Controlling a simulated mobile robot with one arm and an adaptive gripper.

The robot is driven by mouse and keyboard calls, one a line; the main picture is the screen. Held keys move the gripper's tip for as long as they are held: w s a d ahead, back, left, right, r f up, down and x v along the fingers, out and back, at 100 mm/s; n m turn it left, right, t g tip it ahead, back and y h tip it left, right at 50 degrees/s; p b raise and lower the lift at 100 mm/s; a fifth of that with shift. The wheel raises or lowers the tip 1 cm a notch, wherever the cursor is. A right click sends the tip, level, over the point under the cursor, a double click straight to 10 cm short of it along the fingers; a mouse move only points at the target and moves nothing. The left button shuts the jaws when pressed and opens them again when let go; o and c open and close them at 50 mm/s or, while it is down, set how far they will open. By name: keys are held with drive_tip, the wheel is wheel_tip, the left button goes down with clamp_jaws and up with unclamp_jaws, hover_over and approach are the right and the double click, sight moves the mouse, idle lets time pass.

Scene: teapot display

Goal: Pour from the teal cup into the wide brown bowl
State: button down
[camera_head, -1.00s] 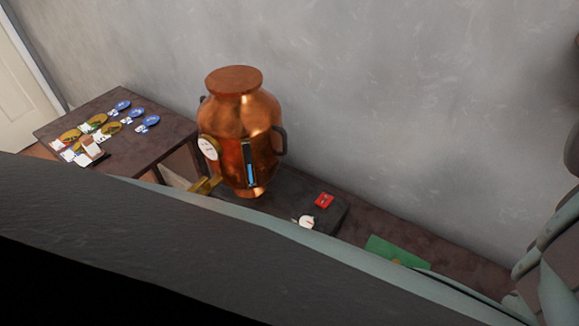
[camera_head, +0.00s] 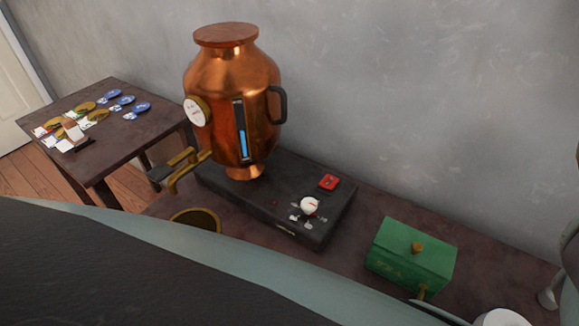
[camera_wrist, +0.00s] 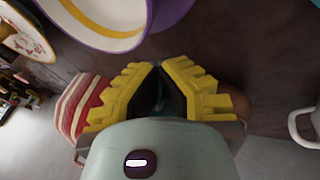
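My gripper (camera_wrist: 159,68) shows in the wrist view with yellow ridged fingers. Its fingertips are close together, with a dark narrow gap behind them and no clear object held. It is not seen in the head view. A dark round vessel with a golden-brown rim (camera_head: 196,212) stands below the urn's tap in the head view, partly hidden by my arm. I cannot tell whether it is the wide brown bowl.
A copper urn (camera_head: 235,85) stands on a dark base (camera_head: 315,228) by the wall. A green tea box (camera_head: 412,252) is to its right. A purple-rimmed white dish (camera_wrist: 110,18) and a white mug (camera_wrist: 303,125) are near my gripper.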

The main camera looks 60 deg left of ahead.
drive_tip(key=shift+s+d+r+y+b, duration=0.1)
drive_tip(key=shift+d+r+y+b, duration=0.35)
drive_tip(key=shift+b, duration=0.6)
drive_tip(key=r+y+b, duration=0.1)
drive_tip(key=b, duration=0.2)
drive_tip(key=shift+d+t, duration=0.3)
drive_tip(key=shift+d+b, duration=0.15)
drive_tip(key=shift+b, duration=0.7)
drive_tip(key=shift+r+y+b, duration=0.1)
drive_tip(key=shift+y+b, duration=0.15)
drive_tip(key=shift+b, duration=0.5)
drive_tip(key=shift+s+d+r+t+b, duration=0.15)
drive_tip(key=shift+t+b, duration=0.15)
drive_tip(key=shift+b, duration=0.45)
drive_tip(key=shift+w+d+r+y+b, duration=0.2)
drive_tip(key=shift+y+b, duration=0.2)
drive_tip(key=shift+b, duration=0.7)
drive_tip(key=shift+s+r+b, duration=0.1)
drive_tip(key=shift+r+b, duration=0.2)
drive_tip(key=shift+b, duration=0.5)
